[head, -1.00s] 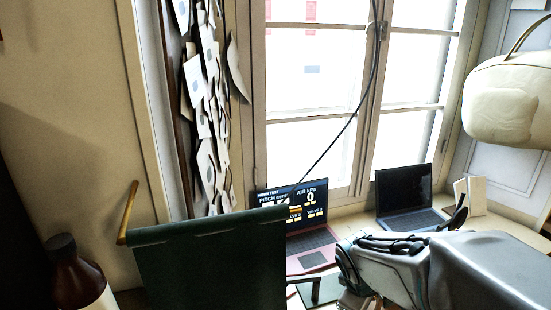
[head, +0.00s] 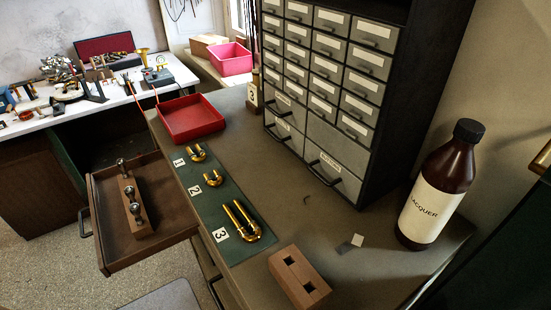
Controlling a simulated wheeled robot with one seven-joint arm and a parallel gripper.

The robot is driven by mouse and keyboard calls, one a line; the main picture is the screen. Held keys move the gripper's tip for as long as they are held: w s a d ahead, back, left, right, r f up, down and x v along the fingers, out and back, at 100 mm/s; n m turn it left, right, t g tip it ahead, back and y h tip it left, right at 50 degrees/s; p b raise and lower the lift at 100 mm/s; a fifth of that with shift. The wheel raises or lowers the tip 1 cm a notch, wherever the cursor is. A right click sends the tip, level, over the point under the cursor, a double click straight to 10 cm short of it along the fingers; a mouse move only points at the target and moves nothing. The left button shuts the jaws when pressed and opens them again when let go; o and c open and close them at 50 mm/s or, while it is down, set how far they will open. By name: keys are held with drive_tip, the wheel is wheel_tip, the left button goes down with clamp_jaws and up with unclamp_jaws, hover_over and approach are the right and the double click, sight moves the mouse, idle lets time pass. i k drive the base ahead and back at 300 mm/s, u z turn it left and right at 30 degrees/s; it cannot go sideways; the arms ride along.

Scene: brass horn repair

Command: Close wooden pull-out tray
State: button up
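The wooden pull-out tray (head: 172,232) is at the left in the head view, pulled well out from the side of the workbench. A dark handle (head: 85,222) is on its outer end. A wooden block (head: 136,208) with several metal valve-like pieces standing in it is inside the tray. My gripper is not in view.
The bench top (head: 330,225) carries a red tray (head: 191,118), a green mat (head: 215,195) with numbered brass tubes, a wooden block with holes (head: 299,279), a drawer cabinet (head: 316,148) and a lacquer bottle (head: 437,185). Floor shows left of the pull-out tray.

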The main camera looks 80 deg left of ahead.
sight(173, 222)
drive_tip(key=k, duration=1)
drive_tip(key=z, duration=1.2)
drive_tip(key=i, duration=0.7)
drive_tip(key=u, duration=4.85)
drive_tip(key=i, duration=0.65)
drive_tip(key=u, duration=0.25)
